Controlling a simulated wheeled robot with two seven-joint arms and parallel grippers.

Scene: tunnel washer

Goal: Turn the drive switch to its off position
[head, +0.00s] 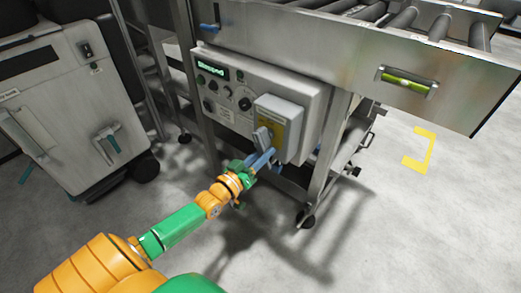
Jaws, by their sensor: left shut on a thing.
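The control panel (222,95) is a pale box with knobs and a small lit green display, under the roller conveyor. A grey switch box (279,112) with a yellow plate stands out from its right part. A grey lever-like handle (262,139) at the box's front left seems to be the drive switch. My left gripper (264,158) is at this handle, with blue fingers shut on it; the fingers partly hide its lower end. The switch's exact position and any markings are too small to read. My right gripper is not in view.
The roller conveyor (345,50) overhangs the panel, with a metal leg (329,150) on a caster just right of the switch box. A grey cabinet (70,110) stands at the left. Open floor lies at the lower right, with a yellow floor mark (421,150).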

